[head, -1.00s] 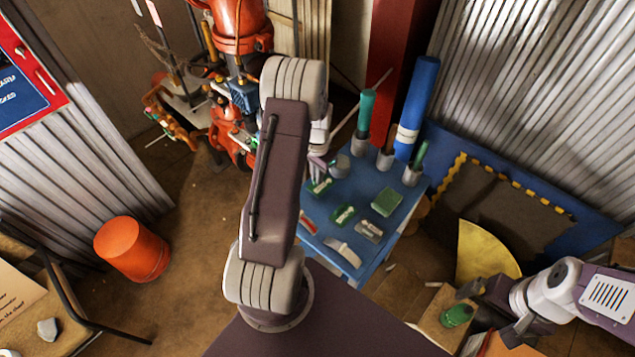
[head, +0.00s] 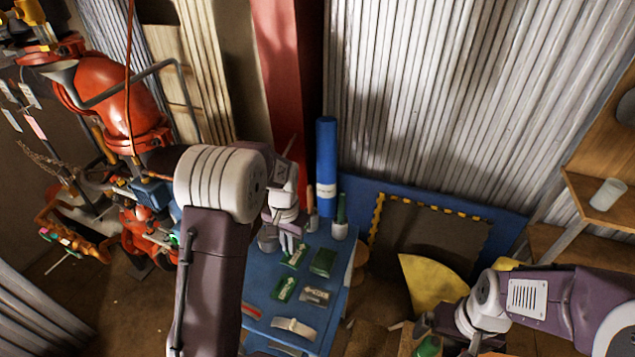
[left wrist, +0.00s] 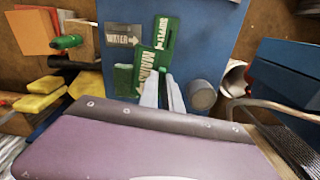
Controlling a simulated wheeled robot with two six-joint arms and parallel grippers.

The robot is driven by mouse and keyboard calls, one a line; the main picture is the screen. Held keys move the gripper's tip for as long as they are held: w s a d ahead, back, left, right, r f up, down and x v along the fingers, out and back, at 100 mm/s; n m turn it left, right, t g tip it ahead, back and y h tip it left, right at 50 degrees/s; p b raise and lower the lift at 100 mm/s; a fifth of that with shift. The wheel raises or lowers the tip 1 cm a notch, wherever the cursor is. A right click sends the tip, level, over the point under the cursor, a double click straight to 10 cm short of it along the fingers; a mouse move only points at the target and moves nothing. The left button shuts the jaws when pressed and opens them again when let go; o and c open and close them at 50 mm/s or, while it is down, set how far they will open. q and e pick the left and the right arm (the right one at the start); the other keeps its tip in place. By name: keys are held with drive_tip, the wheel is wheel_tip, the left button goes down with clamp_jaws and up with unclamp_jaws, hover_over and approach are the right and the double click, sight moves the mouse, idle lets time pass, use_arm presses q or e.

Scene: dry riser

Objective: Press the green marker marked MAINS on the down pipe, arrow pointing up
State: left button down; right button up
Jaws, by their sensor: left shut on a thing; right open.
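The green marker marked MAIN, its last part covered, is at my left fingertips in the left wrist view (left wrist: 150,62). It also shows in the head view (head: 296,256), on the blue table (head: 262,276). My left gripper (head: 291,247) is shut on this marker; its pale fingers (left wrist: 161,84) cover part of it. My right gripper (head: 428,330) is open at the lower right, away from the table. Red pipework (head: 112,105) stands at the far left; I cannot tell which pipe is the down pipe.
Another green marker (head: 284,288), a grey marker marked WATER (head: 315,296) and a green block (head: 323,262) lie close by on the table. A tall blue roll (head: 326,165) and pots stand at its back. A red column (head: 282,80) rises behind.

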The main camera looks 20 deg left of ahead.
use_arm(q)
drive_tip(key=s+d+f+n, duration=0.1)
drive_tip(key=s+d+n, duration=0.1)
drive_tip(key=s, duration=0.4)
drive_tip(key=shift+s+d+f, duration=0.3)
drive_tip(key=shift+d+f, duration=0.1)
drive_tip(key=shift+d, duration=0.4)
drive_tip(key=shift+s, duration=0.1)
